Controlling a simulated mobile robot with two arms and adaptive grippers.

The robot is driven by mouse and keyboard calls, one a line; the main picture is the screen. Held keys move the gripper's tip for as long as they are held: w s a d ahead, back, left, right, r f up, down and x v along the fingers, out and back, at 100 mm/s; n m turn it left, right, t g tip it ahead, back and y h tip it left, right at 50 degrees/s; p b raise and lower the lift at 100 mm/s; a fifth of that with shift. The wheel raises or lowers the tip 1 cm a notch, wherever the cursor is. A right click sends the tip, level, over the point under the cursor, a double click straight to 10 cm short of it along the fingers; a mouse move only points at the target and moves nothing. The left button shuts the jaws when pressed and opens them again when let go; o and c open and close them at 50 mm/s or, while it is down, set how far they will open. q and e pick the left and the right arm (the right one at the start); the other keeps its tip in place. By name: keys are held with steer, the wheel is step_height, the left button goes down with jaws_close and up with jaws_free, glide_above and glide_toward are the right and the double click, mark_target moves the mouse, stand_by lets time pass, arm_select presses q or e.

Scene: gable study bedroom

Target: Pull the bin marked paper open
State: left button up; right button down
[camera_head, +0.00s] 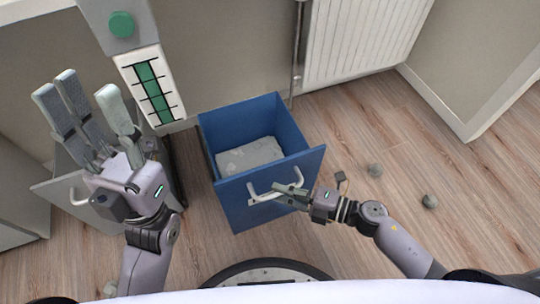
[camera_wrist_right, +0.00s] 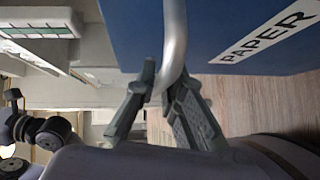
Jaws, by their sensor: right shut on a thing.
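The blue bin (camera_head: 238,212) stands out from the wall with its top open and pale grey contents (camera_head: 250,155) inside. In the right wrist view, its blue front (camera_wrist_right: 240,25) carries a white label reading PAPER (camera_wrist_right: 268,36). My right gripper (camera_head: 283,192) is shut on the bin's curved metal handle (camera_wrist_right: 175,40); its fingers lie on both sides of the bar. My left gripper (camera_head: 88,98) is raised at the left, open and empty, with its fingers spread. It is apart from the blue bin.
A grey bin (camera_head: 58,190) with a pale handle is partly hidden behind my left arm. A white radiator (camera_head: 365,40) is at the back. The floor at right is mostly free.

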steer(key=s+d+p, duration=0.1)
steer(key=s+d, duration=0.2)
steer(key=s, duration=0.7)
steer(key=shift+d+p, duration=0.15)
steer(key=shift+p, duration=0.25)
steer(key=c, duration=1.7)
jaws_free()
steer(key=shift+o, duration=0.2)
steer(key=v, duration=1.2)
